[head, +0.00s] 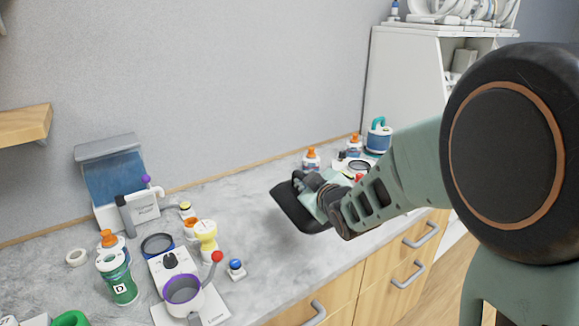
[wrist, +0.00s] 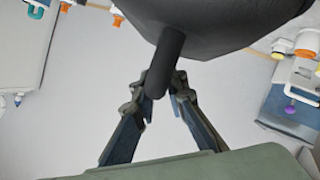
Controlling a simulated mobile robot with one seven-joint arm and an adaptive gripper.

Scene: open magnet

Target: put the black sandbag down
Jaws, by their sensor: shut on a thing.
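The black sandbag (wrist: 215,22) fills the top of the wrist view, with a dark round handle (wrist: 165,62) pointing down from it. My gripper (wrist: 160,92) is shut on that handle, one finger on each side. In the head view the black sandbag (head: 297,208) hangs at the end of my gripper (head: 322,200), above the grey countertop (head: 265,240). A gap between the bag and the counter is hard to judge. The gripper's fingertips are mostly hidden in the head view.
Several bottles and tools, including a green-white bottle (head: 117,277) and a purple-rimmed pot (head: 183,291), crowd the counter's left. Bottles with orange caps (head: 311,160) and a blue jug (head: 379,138) stand at the back right, near a white cabinet (head: 400,80). The counter's middle is clear.

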